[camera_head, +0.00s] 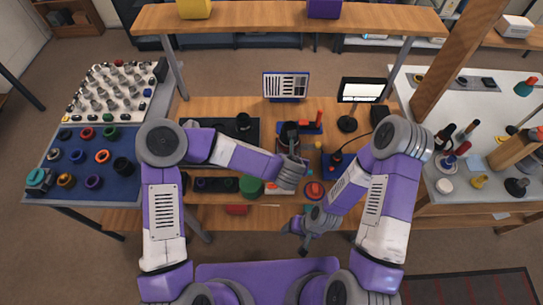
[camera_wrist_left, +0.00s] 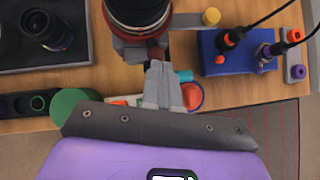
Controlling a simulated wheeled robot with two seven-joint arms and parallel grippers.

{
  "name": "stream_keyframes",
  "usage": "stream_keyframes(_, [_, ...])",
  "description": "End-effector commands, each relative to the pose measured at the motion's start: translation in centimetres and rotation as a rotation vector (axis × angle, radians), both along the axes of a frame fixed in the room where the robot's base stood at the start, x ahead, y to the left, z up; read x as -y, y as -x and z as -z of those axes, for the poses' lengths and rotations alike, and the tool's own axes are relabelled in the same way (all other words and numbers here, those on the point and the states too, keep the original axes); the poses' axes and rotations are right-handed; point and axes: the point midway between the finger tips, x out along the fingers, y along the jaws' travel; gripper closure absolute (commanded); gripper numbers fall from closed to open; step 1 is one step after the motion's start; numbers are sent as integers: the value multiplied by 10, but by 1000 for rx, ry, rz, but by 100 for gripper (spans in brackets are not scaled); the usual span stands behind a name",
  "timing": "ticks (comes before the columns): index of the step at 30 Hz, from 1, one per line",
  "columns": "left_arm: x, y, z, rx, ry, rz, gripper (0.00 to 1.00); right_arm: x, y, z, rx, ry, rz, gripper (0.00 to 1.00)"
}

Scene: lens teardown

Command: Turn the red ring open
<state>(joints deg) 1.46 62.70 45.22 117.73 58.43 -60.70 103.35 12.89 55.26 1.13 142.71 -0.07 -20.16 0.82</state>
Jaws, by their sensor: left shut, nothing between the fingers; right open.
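A black lens barrel with a red ring (camera_wrist_left: 138,28) low on it stands upright in a grey and red holder (camera_wrist_left: 128,52) at the top of the left wrist view. In the head view the dark lens (camera_head: 290,131) stands mid-bench, partly hidden by my left arm. My left gripper (camera_wrist_left: 160,68) is shut and empty. Its fingertips are just in front of the holder, by a small dark red knob (camera_wrist_left: 156,52); I cannot tell whether they touch it. My right gripper (camera_head: 303,247) is open and empty, in front of the bench's front edge.
A blue box (camera_wrist_left: 235,52) with orange knobs and cables sits right of the holder. A dark mat with a black lens part (camera_wrist_left: 46,30) lies left. A green disc (camera_wrist_left: 78,105) and an orange-red round piece (camera_head: 314,190) are near the front.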

Motion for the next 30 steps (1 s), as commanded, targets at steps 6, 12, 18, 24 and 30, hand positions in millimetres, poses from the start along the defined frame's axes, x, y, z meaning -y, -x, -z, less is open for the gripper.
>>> stream_keyframes(6, [0, -1, 0, 0, -1, -10, 100, 0, 0, 0, 0, 0, 0, 34])
stream_keyframes(12, [-3, -3, 0, 0, -1, -8, 100, 0, 0, 0, 0, 0, 0, 34])
stream_keyframes(18, [-10, -9, 0, 0, -2, -9, 100, 0, 0, -2, 0, 0, 0, 34])
stream_keyframes(24, [-12, -11, 0, 0, -1, -8, 100, 0, 0, -2, 0, 0, 0, 34])
stream_keyframes(30, [-12, -11, 0, 0, -1, -6, 100, 0, 0, -2, 0, 0, 0, 34])
